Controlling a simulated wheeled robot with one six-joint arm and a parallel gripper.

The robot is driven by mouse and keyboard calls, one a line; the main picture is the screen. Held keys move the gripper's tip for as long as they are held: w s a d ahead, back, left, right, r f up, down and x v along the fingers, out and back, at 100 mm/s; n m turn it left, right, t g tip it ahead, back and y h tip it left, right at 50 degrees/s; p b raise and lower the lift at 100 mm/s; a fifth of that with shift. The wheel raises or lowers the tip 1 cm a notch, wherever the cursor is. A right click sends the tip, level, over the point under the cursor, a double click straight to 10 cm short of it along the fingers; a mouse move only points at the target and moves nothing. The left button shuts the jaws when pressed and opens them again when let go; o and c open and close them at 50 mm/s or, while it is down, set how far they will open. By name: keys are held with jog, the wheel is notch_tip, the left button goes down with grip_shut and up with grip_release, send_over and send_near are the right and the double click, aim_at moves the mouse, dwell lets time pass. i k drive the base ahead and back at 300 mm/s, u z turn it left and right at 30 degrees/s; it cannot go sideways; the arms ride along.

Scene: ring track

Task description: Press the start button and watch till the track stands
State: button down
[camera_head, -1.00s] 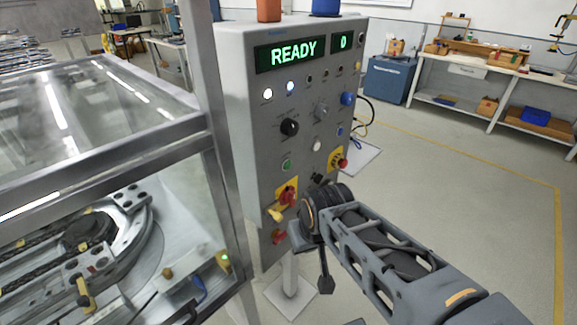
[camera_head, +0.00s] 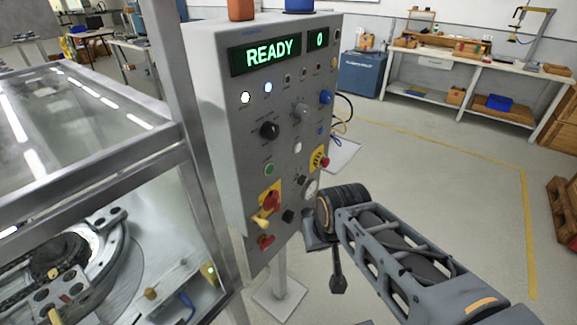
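The grey control panel (camera_head: 225,110) stands on a post in the middle of the view. Its display (camera_head: 268,55) reads READY, and a smaller one (camera_head: 318,39) reads 0. A green button (camera_head: 269,170) sits low on the panel's left side, above a red and yellow switch (camera_head: 269,203). The ring track (camera_head: 75,255) lies behind clear panes at the lower left. My gripper (camera_head: 336,284) hangs at the end of my arm, right of the panel's lower edge and apart from the green button. Its fingers are too small and dark to read.
The metal-framed enclosure (camera_head: 85,185) stands close on the panel's left. A red emergency button (camera_head: 324,163) is on the panel's right side. A blue cabinet (camera_head: 361,75) and a workbench (camera_head: 455,68) stand at the back right.

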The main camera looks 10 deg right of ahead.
aim_at(269, 168)
jog(key=k, duration=0.9)
jog(key=u, duration=1.45)
